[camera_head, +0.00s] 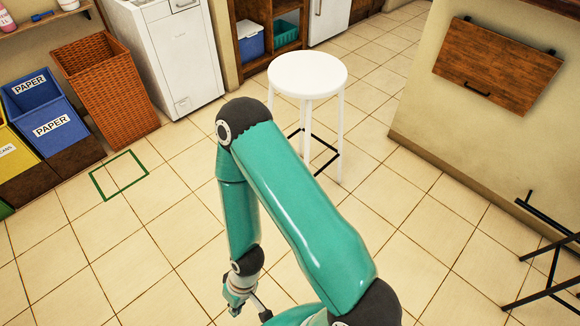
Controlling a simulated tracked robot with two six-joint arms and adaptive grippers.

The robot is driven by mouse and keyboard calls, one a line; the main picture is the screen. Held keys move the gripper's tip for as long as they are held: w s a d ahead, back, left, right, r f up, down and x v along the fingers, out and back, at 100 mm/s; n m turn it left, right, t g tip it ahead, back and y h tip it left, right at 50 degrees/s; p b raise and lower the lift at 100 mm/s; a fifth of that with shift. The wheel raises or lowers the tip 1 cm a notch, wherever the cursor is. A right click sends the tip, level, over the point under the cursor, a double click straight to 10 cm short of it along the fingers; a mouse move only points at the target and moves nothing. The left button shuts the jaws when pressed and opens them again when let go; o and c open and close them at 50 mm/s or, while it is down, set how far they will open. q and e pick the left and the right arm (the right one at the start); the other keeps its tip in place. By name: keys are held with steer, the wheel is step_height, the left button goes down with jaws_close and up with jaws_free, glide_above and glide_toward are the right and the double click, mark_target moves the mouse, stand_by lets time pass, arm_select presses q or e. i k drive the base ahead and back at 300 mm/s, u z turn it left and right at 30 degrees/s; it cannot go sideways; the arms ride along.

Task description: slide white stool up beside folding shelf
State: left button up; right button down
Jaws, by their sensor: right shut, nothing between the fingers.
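The white stool (308,73) stands upright on the tiled floor, with a round seat, white legs and dark footrest bars. My arm hides part of its lower legs. The folding shelf (497,68) is a brown wooden panel with a dark handle, mounted on the beige wall at the right. A stretch of open floor lies between the stool and that wall. My right gripper (248,301) is shut and empty, low in the view, in front of the stool and well apart from it. My left gripper is out of view.
Blue paper bins (50,118), a wicker basket (104,88) and a white appliance (178,48) line the left side. A green square outline (96,184) marks the floor. A dark metal frame (548,276) stands at the lower right.

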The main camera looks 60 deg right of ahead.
mark_target(309, 75)
steer(key=z, duration=0.4)
steer(key=i, duration=1.4)
steer(key=z, duration=1)
steer(key=i, duration=0.7)
steer(key=z, duration=0.25)
steer(key=k, duration=0.85)
steer(key=z, duration=0.2)
steer(key=i, duration=0.85)
steer(key=u, duration=0.1)
